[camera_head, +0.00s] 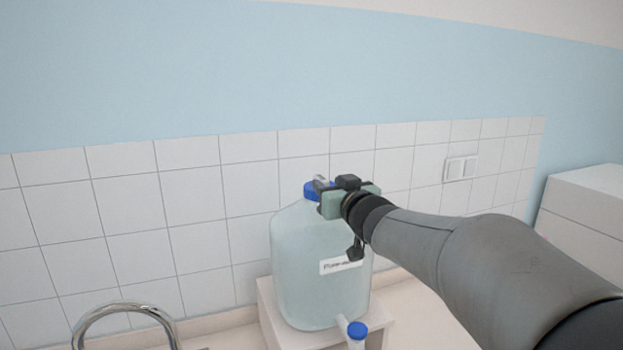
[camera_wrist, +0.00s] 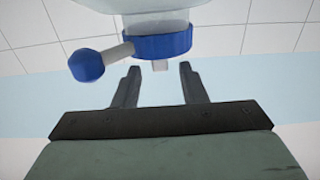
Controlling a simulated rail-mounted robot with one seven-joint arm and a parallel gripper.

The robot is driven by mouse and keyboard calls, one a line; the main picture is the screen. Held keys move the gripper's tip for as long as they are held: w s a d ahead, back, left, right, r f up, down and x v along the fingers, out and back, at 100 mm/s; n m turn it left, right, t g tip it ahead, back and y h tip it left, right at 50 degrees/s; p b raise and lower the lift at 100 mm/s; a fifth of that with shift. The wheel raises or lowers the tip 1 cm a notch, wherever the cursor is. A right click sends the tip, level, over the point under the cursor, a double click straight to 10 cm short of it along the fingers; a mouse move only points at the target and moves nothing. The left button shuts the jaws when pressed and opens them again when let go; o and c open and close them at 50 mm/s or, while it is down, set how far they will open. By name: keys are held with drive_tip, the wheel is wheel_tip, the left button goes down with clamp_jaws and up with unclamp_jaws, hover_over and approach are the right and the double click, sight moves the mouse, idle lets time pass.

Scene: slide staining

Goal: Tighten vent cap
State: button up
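A large translucent carboy (camera_head: 310,265) with a label stands upright. Its blue main cap (camera_head: 315,190) is partly hidden by my gripper (camera_head: 338,190). In the wrist view, which is upside down, the main cap (camera_wrist: 162,45) lies beyond my fingertips (camera_wrist: 160,72). My gripper is open, with nothing visibly held. Contact with the main cap cannot be told.
The carboy stands on a white stand (camera_head: 268,305). A spigot with a blue cap (camera_head: 357,330) sticks out low at its front. A chrome faucet (camera_head: 125,308) is at lower left. A tiled wall (camera_head: 200,200) is close behind. A white cabinet (camera_head: 590,215) stands at right.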

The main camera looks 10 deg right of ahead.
sight(326, 183)
drive_tip(key=shift+x, duration=1.55)
drive_tip(key=shift+c, duration=0.4)
clamp_jaws()
